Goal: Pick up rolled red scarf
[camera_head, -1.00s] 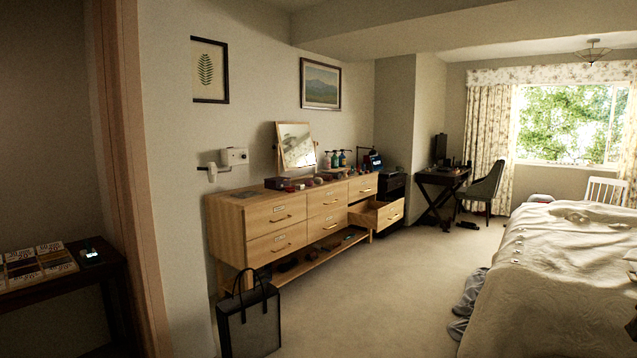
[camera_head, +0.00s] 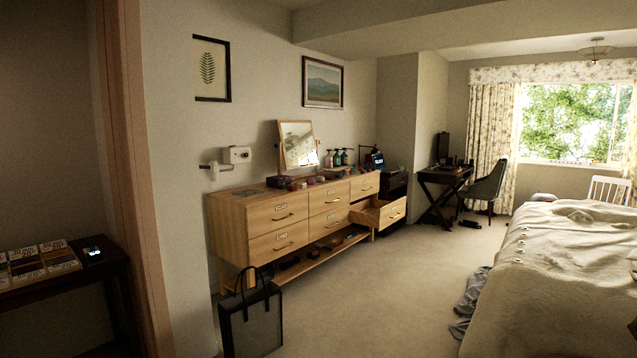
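I cannot make out a rolled red scarf in the head camera view. Small reddish items (camera_head: 292,186) lie on top of the wooden dresser (camera_head: 250,222), too small to identify. One lower right drawer (camera_head: 393,211) of the dresser is pulled out, and its contents are hard to see. No suitcase can be clearly recognised. My gripper is not in view.
A dark bag (camera_head: 252,322) with handles stands on the floor before the dresser's left end. A bed (camera_head: 570,270) fills the right side, with grey cloth (camera_head: 470,305) hanging at its edge. A dark table (camera_head: 60,290) stands at left. The carpet (camera_head: 380,290) between is clear.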

